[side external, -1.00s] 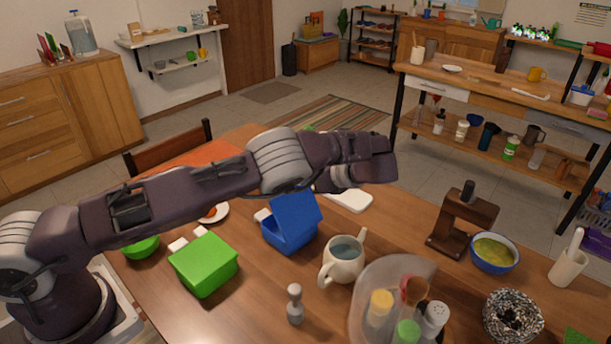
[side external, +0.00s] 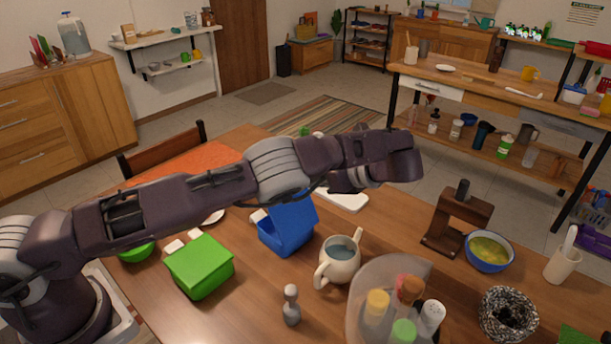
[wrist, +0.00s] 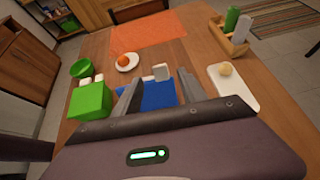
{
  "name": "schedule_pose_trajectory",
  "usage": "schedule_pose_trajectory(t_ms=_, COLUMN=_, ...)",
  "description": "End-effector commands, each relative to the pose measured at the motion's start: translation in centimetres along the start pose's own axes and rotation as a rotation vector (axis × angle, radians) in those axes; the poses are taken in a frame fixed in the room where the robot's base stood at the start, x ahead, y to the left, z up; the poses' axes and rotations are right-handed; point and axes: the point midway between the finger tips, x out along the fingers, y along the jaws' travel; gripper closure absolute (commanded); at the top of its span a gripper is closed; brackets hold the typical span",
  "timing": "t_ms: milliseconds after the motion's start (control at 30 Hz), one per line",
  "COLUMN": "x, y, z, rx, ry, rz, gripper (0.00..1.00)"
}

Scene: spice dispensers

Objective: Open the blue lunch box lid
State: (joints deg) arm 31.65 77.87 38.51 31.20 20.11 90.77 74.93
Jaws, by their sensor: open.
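The blue lunch box (side external: 284,240) stands on the table in the side external view. Its blue lid (side external: 299,209) is raised and tilted up on the far right side. A white tab (side external: 259,216) shows at its left. In the wrist view, blue lunch box surface (wrist: 158,97) shows between and beyond my fingers. My gripper (wrist: 157,88) is open, with its two grey fingers apart and nothing seen held between them. In the side external view the fingers are hidden behind my arm, so I cannot tell whether they touch the lid.
A green lunch box (side external: 200,267) stands left of the blue one. A teapot-like cream mug (side external: 337,262) is close on its right. A grey shaker (side external: 291,305) and a clear spice holder (side external: 410,272) are in front. A white board (side external: 347,198) lies behind.

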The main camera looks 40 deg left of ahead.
Motion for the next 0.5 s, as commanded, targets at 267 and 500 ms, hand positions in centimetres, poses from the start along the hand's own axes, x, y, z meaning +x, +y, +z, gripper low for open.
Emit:
schedule_pose_trajectory(t_ms=267, x=-0.7, y=0.0, z=0.0, rx=0.001, ry=0.000, rz=0.001, gripper=0.51)
schedule_pose_trajectory(t_ms=500, x=-4.6, y=-0.1, z=6.7, rx=-0.011, ry=0.004, rz=-0.008, gripper=0.94)
